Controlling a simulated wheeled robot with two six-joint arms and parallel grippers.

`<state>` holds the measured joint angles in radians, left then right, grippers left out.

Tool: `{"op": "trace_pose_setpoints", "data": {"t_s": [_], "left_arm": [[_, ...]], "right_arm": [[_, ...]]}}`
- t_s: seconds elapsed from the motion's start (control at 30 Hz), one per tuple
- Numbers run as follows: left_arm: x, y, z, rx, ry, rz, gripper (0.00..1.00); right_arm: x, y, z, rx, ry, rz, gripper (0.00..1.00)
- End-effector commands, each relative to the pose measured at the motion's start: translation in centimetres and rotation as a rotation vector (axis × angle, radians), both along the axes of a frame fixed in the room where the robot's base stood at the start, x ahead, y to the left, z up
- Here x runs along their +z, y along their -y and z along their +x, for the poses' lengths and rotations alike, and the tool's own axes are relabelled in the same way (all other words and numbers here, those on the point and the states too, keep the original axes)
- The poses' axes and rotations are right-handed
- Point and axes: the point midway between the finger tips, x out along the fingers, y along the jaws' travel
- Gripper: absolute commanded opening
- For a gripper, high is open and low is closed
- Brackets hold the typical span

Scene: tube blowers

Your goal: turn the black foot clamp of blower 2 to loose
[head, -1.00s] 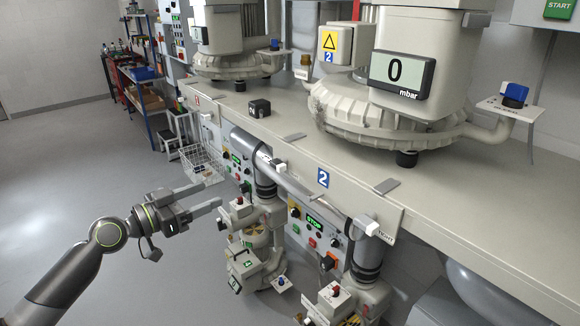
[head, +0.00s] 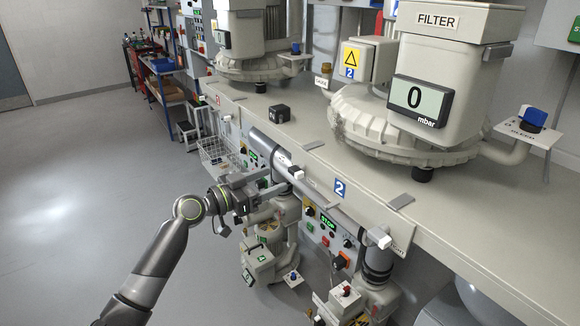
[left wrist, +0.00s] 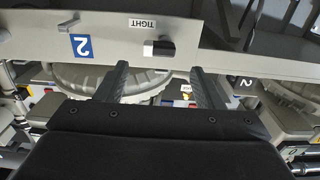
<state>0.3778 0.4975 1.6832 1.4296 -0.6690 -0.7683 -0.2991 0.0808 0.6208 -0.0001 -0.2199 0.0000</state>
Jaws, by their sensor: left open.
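Blower 2 (head: 410,125), a pale ribbed housing with a "0 mbar" display, stands on the bench, with a dark foot (head: 423,174) under it. Along the bench's front edge, left of the blue "2" plate (head: 340,189), is a small white-ended lever (head: 295,172). A black-and-white lever (left wrist: 158,47) by a "TIGHT" label shows in the left wrist view, just beyond the fingertips. My left gripper (head: 276,181) is open and empty, close in front of the lever left of the plate; contact is not visible. My right gripper is out of view.
Another white-ended lever (head: 378,238) is at the right of the bench front. Pipes and a control panel (head: 325,228) lie below the edge. A black block (head: 279,113) sits on the bench. A wire basket (head: 218,155) is beyond my gripper. The floor at left is clear.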

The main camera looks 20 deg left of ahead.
Motion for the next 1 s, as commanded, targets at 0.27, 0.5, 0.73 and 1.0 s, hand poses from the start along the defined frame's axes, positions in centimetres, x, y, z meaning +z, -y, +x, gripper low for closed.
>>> {"op": "trace_pose_setpoints", "data": {"t_s": [0.27,0.5,0.73,1.0], "left_arm": [[0.3,3.0,3.8,-0.001,-0.002,-0.004,0.62],[0.1,4.0,5.0,0.0,0.0,0.0,0.62],[0.0,4.1,5.1,0.0,0.0,0.0,0.62],[0.0,4.0,5.1,0.0,0.0,0.0,0.36]], "right_arm": [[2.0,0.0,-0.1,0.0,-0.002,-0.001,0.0],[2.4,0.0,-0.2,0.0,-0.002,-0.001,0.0],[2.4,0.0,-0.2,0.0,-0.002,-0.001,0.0],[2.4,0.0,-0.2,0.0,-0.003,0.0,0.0]]}}
